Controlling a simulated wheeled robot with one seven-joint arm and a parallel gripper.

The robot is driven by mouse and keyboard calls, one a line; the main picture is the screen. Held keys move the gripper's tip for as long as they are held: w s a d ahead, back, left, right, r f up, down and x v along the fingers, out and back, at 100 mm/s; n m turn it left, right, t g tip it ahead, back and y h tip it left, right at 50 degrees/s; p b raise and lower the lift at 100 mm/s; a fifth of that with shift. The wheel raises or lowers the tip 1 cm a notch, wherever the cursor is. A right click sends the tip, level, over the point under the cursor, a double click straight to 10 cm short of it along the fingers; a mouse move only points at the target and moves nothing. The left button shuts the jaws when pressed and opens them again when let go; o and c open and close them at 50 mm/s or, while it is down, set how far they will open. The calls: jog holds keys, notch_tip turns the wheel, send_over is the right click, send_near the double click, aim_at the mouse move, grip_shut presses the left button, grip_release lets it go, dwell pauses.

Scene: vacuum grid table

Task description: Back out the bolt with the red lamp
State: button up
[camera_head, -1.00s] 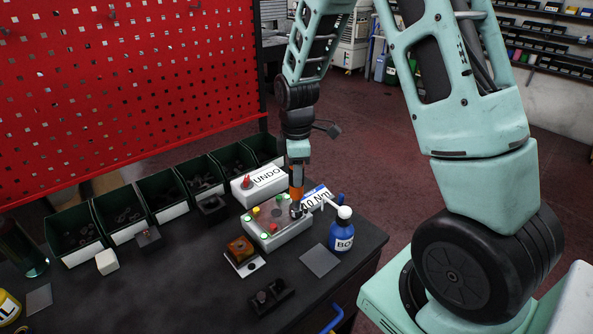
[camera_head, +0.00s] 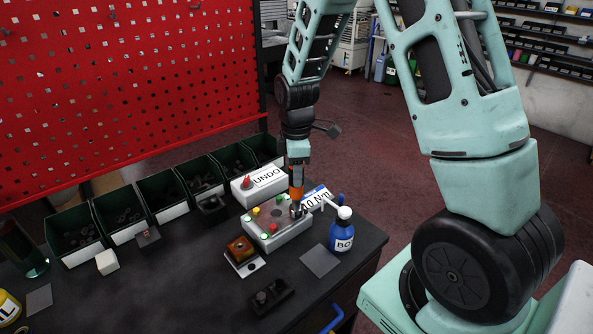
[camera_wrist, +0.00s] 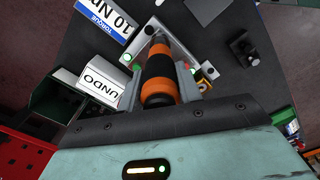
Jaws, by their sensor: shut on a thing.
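My gripper (camera_head: 297,175) is shut on an orange and black driver tool (camera_wrist: 158,75). In the head view the tool (camera_head: 297,187) points down at the right rear part of a pale block (camera_head: 288,238) with several small lamps. A red lamp (camera_head: 273,227) shows near the front middle of the block, left of the tool. A yellow lamp (camera_head: 256,211) and a green lamp (camera_head: 264,236) are on its left side. In the wrist view the tool hides much of the block (camera_wrist: 181,48). I cannot tell whether the tool tip sits on a bolt.
A white UNDO box (camera_head: 262,184) with a red switch stands behind the block. A 10 Nm sign (camera_head: 316,197) and a blue bottle (camera_head: 341,236) stand to the right. Dark green bins (camera_head: 125,215) line the back. An amber-topped piece (camera_head: 240,250) and a black holder (camera_head: 271,297) are in front.

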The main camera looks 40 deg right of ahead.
jog(key=shift+s, duration=0.15)
jog(key=shift+r+p, duration=1.95)
jog(key=shift+r, duration=0.35)
jog(key=shift+w, duration=0.2)
